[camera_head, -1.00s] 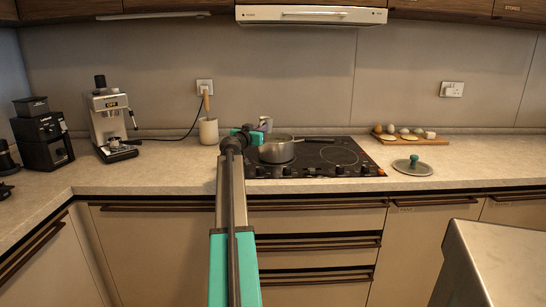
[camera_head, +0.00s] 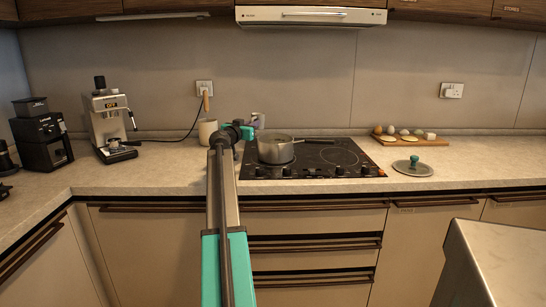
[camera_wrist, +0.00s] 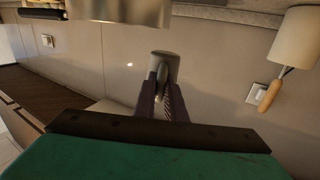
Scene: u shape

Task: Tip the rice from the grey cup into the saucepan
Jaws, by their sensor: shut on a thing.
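My gripper (camera_head: 249,131) is shut on the small grey cup (camera_head: 258,119) and holds it in the air just left of the saucepan (camera_head: 276,151). In the wrist view, which is upside down, the cup (camera_wrist: 166,62) sits between the two fingers (camera_wrist: 162,100). Part of the saucepan's metal side (camera_wrist: 122,10) shows at the top edge of that view. The saucepan stands on the left part of the black hob, its handle pointing right. The inside of the cup and of the saucepan cannot be made out, so no rice is visible.
A utensil pot (camera_head: 207,131) with a wooden handle stands left of the hob (camera_head: 325,160), behind my arm. A lid (camera_head: 412,167) lies on the counter to the right. A board (camera_head: 412,140) with food is behind it. A coffee machine (camera_head: 108,125) stands far left.

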